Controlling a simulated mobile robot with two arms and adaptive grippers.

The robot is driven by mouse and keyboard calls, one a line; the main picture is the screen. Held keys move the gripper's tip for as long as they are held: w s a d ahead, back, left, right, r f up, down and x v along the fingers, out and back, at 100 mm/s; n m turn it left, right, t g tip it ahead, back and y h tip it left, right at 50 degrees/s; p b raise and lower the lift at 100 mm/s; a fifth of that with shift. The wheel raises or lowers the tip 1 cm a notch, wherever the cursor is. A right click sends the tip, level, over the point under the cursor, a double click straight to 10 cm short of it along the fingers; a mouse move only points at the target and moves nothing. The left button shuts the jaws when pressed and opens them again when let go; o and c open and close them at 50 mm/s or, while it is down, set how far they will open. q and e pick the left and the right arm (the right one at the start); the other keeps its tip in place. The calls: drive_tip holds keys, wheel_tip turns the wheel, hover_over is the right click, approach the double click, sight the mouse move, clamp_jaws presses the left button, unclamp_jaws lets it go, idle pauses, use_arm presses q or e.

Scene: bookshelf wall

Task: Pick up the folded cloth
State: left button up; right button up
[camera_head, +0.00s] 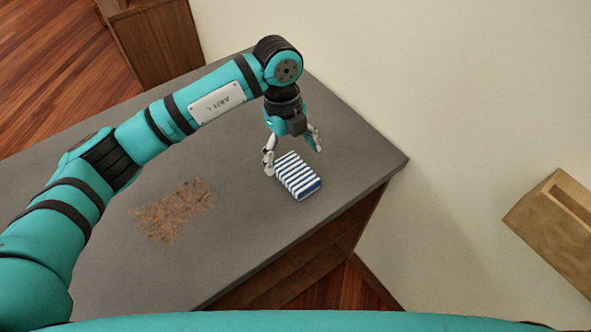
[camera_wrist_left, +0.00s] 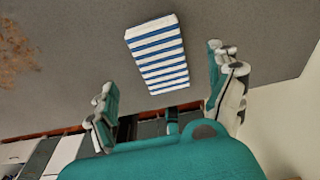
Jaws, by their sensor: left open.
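The folded cloth (camera_head: 298,177) is a small block with blue and white stripes. It lies on the grey tabletop (camera_head: 230,255) near its right end. My left gripper (camera_head: 294,160) is open above the cloth in the head view, with one finger to each side of its far end. In the left wrist view the cloth (camera_wrist_left: 157,54) lies ahead of the open, empty fingers (camera_wrist_left: 168,95), between their lines. I cannot tell the exact height of the fingers over the table. My right gripper is in neither view.
A rough brown patch (camera_head: 172,209) lies on the tabletop left of the cloth. A pale wall (camera_head: 450,120) runs along the right, with a wooden box-like piece (camera_head: 555,230) at the far right. A wooden cabinet (camera_head: 155,40) stands behind the table. The grey top around the cloth is clear.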

sight(295, 171)
use_arm(q)
drive_tip(key=shift+s+d+f+p, duration=0.1)
drive_tip(key=shift+s+f+p, duration=0.05)
drive_tip(key=shift+f+p, duration=0.15)
drive_tip(key=f, duration=0.1)
drive_tip(key=f+p, duration=0.1)
drive_tip(key=f, duration=0.1)
drive_tip(key=shift+s+d+f+p, duration=0.2)
drive_tip(key=shift+s+d+p, duration=0.1)
drive_tip(key=shift+p, duration=0.05)
drive_tip(key=shift+f, duration=0.55)
drive_tip(key=c, duration=1.3)
drive_tip(key=shift+o, duration=0.2)
drive_tip(key=shift+r, duration=0.1)
